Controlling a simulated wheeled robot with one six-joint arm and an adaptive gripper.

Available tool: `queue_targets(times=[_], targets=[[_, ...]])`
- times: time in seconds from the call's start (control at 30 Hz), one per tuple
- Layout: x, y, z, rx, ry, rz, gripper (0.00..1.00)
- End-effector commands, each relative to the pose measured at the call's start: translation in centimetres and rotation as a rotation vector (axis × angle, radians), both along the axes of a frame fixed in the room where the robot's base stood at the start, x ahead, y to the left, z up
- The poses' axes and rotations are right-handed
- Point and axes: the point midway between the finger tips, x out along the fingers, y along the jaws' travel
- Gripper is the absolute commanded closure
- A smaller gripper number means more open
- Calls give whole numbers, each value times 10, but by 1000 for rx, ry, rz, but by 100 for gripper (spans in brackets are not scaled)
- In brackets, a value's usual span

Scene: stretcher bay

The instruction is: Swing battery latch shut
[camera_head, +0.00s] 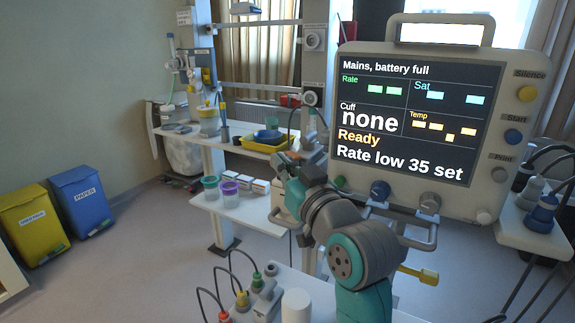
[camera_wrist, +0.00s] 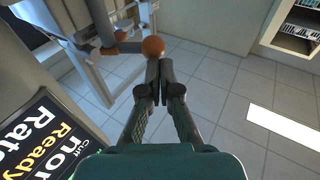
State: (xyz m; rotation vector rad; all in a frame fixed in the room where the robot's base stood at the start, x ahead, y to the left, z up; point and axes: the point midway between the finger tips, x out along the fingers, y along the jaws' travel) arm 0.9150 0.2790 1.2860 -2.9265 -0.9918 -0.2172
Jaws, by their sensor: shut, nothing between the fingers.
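No part can be surely told as the battery latch. The monitor (camera_head: 350,188) stands at the right in the head view, its screen reading "Mains, battery full"; part of the screen (camera_wrist: 40,140) shows at the lower left of the wrist view. A yellow lever (camera_head: 418,274) sticks out below the monitor. In the wrist view an orange ball knob (camera_wrist: 153,47) lies just beyond my fingertips; I cannot tell whether they touch. My gripper (camera_wrist: 159,66) is shut and empty. In the head view my arm partly hides it, left of the monitor.
A white shelf (camera_head: 240,213) holding tubs and small boxes, and a yellow tray (camera_head: 252,143), stand behind my arm. Yellow (camera_head: 32,222) and blue (camera_head: 80,199) bins are at the left. Cabled connectors (camera_head: 241,300) stand at the front. Floor at left centre is clear.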

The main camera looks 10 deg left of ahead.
Motion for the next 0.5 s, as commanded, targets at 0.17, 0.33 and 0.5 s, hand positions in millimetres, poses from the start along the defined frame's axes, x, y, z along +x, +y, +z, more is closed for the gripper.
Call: queue_targets(times=[0.17, 0.33, 0.5], targets=[[2, 7, 0, -1, 1, 1, 100], [3, 15, 0, -1, -1, -69, 100], [6, 22, 0, 0, -1, -177, 100]])
